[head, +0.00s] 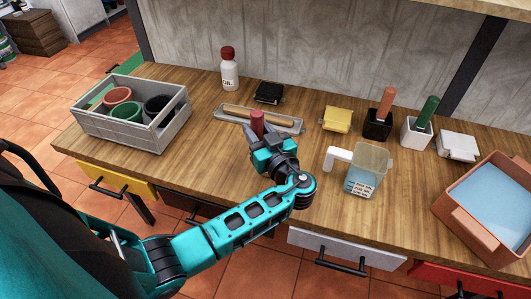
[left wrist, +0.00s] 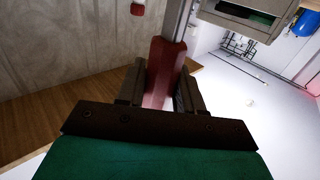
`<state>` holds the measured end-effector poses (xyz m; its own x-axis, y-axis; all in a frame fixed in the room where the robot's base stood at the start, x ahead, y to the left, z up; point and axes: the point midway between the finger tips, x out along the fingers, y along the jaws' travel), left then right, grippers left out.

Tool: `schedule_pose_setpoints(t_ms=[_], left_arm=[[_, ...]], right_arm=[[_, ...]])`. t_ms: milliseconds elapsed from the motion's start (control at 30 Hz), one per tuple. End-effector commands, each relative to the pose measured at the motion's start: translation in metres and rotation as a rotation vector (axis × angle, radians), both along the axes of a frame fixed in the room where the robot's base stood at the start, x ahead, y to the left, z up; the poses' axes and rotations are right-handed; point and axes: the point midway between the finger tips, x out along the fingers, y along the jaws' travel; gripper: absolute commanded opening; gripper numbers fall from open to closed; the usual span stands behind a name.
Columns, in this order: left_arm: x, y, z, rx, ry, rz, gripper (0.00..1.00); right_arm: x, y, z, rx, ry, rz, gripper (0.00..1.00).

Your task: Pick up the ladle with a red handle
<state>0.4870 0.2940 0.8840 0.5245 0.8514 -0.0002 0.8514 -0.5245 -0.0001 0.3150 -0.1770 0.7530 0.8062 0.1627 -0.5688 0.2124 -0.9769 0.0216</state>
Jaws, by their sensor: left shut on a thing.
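The ladle's red handle (head: 257,122) stands roughly upright between the fingers of my left gripper (head: 258,138), above the worktop. In the left wrist view the red handle (left wrist: 163,72) sits between the two dark fingers of the gripper (left wrist: 160,88), which is shut on it. A grey shaft shows beyond the handle there. I cannot make out the ladle's bowl in either view. My right gripper is not in view.
Behind the gripper lies a grey tray (head: 285,125). A grey crate (head: 135,132) with several pots stands left, a white bottle (head: 229,72) at the back. A clear jug (head: 366,172) stands right, with holders behind it and a brown bin (head: 470,235) at far right.

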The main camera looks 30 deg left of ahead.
Motion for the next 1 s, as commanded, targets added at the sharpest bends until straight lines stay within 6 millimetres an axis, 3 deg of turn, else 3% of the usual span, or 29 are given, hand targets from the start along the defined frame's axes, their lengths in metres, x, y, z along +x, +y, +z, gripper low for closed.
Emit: schedule_pose_setpoints(t_ms=[233, 367, 800, 1000], left_arm=[[0.000, 0.000, 0.008, 0.000, -0.004, 0.000, 0.02], [0.000, 0.000, 0.023, -0.001, -0.005, 0.000, 0.02], [0.000, 0.000, 0.146, -0.005, -0.010, 0.001, 0.02], [0.000, 0.000, 0.184, -0.002, -0.006, 0.000, 0.02]], right_arm=[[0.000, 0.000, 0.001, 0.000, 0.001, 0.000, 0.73], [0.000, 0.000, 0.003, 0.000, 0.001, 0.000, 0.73], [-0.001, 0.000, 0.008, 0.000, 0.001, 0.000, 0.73], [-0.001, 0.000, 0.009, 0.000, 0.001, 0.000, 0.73]])
